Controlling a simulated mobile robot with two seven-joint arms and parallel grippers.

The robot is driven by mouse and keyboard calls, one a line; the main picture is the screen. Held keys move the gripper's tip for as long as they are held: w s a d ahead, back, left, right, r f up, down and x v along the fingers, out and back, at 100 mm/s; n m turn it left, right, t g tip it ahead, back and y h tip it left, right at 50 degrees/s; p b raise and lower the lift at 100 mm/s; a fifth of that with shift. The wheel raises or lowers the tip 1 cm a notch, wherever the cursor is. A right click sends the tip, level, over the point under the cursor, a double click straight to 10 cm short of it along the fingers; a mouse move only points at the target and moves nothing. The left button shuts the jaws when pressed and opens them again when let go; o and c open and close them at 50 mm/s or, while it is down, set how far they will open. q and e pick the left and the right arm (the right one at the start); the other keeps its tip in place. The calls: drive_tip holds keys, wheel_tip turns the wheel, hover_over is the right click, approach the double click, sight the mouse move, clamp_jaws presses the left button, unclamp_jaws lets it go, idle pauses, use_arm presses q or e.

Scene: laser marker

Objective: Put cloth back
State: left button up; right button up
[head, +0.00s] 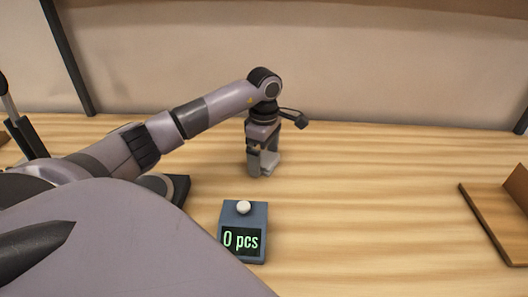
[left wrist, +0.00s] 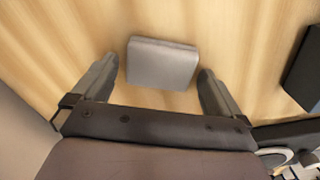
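A grey, square, flat-looking block, which looks like the folded cloth (left wrist: 162,63), lies on the wooden table in the left wrist view. In the head view the cloth (head: 271,158) shows only in part, as a pale grey patch behind my left gripper's fingers. My left gripper (head: 260,168) points down, low over the table. In the left wrist view its two fingers (left wrist: 157,88) are spread wide, with the cloth ahead of and between them and gaps on both sides. The gripper is open and empty. My right gripper is not in view.
A blue-grey counter box (head: 243,232) reading "0 pcs", with a white button, stands in front of my left gripper. A brown wooden tray or holder (head: 497,225) is at the right edge. A dark block (head: 180,188) is left of the counter. The table between counter and tray is clear.

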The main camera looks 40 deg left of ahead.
sight(264, 158)
use_arm(q)
wheel_tip(264, 158, up, 12)
drive_tip(key=shift+r+p, duration=0.15)
drive_tip(key=shift+p, duration=0.25)
idle(0.7)
